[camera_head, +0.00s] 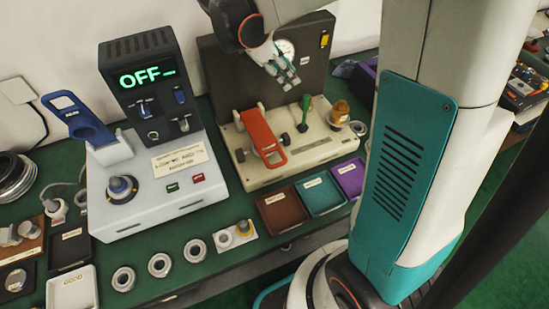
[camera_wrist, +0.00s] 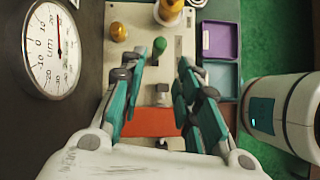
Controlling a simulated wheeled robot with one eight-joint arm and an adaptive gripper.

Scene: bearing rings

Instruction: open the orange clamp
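The orange clamp (camera_head: 262,137) is a flat orange-red lever on the beige machine base (camera_head: 318,150). It slopes down toward the front, its looped handle end low at the front. In the wrist view a wide orange part of the clamp (camera_wrist: 155,122) shows between and beyond my fingers; the rest is hidden by my gripper. My gripper (camera_head: 285,78) hangs above the back of the machine, near the round gauge, up and apart from the clamp. In the wrist view my gripper (camera_wrist: 161,65) has its teal fingers spread, with nothing between them.
A green-knobbed lever (camera_head: 305,110) and an amber knob (camera_head: 340,111) stand right of the clamp. The dark panel with the gauge (camera_wrist: 52,50) rises behind. A grey-white "OFF" device (camera_head: 150,165) with a blue clamp stands left. Brown, teal and purple trays (camera_head: 281,209) lie in front.

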